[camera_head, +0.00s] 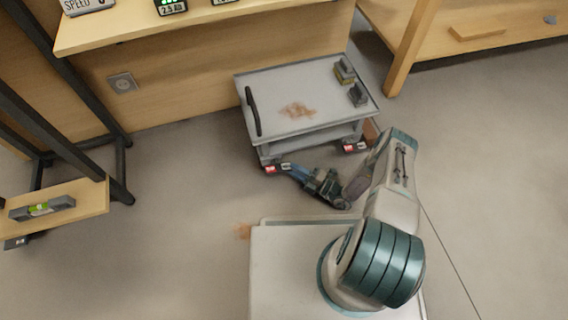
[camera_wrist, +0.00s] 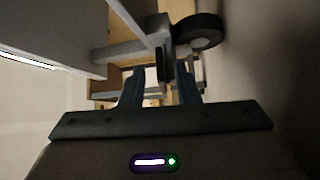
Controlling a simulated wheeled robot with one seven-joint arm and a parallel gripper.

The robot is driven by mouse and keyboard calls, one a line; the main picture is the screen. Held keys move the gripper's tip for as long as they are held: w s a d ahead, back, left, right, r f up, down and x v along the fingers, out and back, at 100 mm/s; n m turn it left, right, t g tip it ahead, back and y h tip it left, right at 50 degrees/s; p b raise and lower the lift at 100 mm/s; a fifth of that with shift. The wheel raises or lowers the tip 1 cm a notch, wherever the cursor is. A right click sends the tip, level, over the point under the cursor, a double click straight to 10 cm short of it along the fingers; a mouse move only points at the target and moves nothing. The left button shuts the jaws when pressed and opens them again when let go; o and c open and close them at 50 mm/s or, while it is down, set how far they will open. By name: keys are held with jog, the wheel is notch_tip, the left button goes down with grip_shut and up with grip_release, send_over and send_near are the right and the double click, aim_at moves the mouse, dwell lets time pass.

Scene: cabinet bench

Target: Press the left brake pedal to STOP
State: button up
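A grey cart (camera_head: 300,80) stands against the wooden bench. Its left brake pedal (camera_head: 271,169) shows a red-and-white marking at the cart's front left corner, low near the floor. The right brake pedal (camera_head: 349,148) has a similar red marking at the front right corner. My gripper (camera_head: 294,170) is low beside the left pedal, just to its right; I cannot tell whether it touches. In the wrist view my gripper (camera_wrist: 160,88) has its two dark blue fingers apart, with a caster wheel (camera_wrist: 196,31) ahead. The pedal is not clearly readable there.
A dark metal rack with a wooden shelf (camera_head: 60,215) stands at left. The floor (camera_head: 185,190) between rack and cart is clear.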

aim_at(282, 163)
jog(key=shift+b+x, duration=0.55)
jog(key=shift+x, duration=2.15)
grip_shut()
